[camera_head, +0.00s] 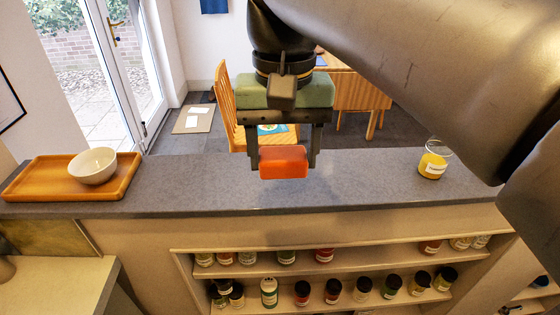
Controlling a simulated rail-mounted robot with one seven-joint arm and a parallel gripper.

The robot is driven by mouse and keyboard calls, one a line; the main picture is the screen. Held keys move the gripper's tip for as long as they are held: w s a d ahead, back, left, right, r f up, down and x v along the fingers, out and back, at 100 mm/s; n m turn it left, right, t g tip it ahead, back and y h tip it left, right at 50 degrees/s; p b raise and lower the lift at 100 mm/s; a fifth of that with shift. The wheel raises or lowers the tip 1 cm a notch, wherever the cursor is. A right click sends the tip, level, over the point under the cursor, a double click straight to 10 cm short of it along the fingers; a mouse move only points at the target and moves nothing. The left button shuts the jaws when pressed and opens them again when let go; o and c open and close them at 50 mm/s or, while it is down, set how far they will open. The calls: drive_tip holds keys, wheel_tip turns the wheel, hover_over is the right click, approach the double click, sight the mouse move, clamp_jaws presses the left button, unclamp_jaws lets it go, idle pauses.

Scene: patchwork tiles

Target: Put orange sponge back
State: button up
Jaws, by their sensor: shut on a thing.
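The orange sponge (284,162) is a small orange-red block in the middle of the head view. My gripper (283,150) points down with one finger on each side of the sponge and is shut on it. The sponge appears to be in front of or above the grey counter (230,187); I cannot tell exactly how high it is.
A wooden tray (30,180) with a white bowl (93,166) on it stands at the counter's left. A glass (434,160) with yellow contents stands at the right. A shelf (240,274) below holds several jars. The counter's middle is clear.

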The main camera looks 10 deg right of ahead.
drive_tip(key=w+f, duration=0.2)
drive_tip(key=w, duration=0.2)
drive_tip(key=w+a+f+p, duration=0.1)
drive_tip(key=w+f, duration=0.2)
drive_tip(key=w, duration=0.1)
drive_tip(key=w+a+f+p, duration=0.1)
drive_tip(key=w+f, duration=0.2)
drive_tip(key=w, duration=0.1)
drive_tip(key=shift+a+f, duration=0.1)
drive_tip(key=shift+a, duration=0.1)
drive_tip(key=shift+w+f, duration=0.45)
drive_tip(key=shift+f, duration=0.05)
drive_tip(key=f, duration=0.2)
drive_tip(key=shift+w+a+f+p, duration=0.1)
drive_tip(key=shift+w+f+p, duration=0.15)
drive_tip(key=shift+f+p, duration=0.05)
drive_tip(key=shift+f, duration=0.45)
drive_tip(key=shift+f, duration=0.25)
drive_tip(key=o, duration=0.9)
drive_tip(key=shift+o, duration=0.2)
drive_tip(key=shift+r, duration=0.1)
